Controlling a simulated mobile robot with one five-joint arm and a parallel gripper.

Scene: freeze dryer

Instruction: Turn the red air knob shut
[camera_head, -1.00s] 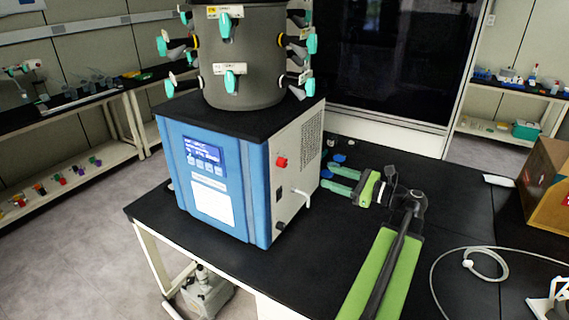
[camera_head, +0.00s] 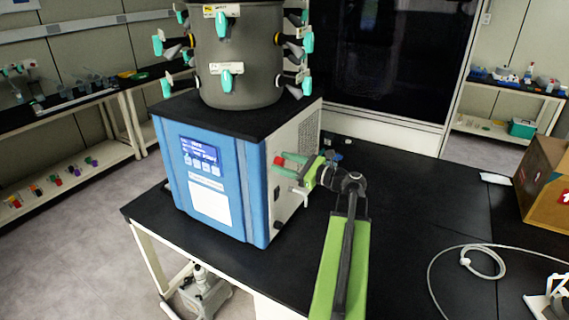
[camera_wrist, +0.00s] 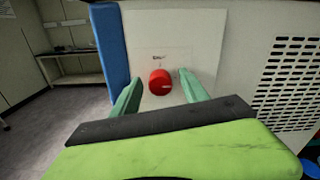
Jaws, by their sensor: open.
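The red air knob (camera_wrist: 160,82) sits on the light side panel of the freeze dryer, under a small printed label. In the wrist view it shows between my two green fingertips, a little beyond them, and I see no contact. My gripper (camera_wrist: 155,90) is open, with one finger on each side of the knob. In the head view my gripper (camera_head: 282,161) is at the side panel of the blue freeze dryer (camera_head: 215,180).
The freeze dryer stands on a black-topped table (camera_head: 420,200), with a grey drum (camera_head: 240,60) bearing teal valves on top. A vent grille (camera_wrist: 290,80) is right of the knob. A white hose (camera_head: 485,262) and a cardboard box (camera_head: 540,195) lie to the right. The table's middle is clear.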

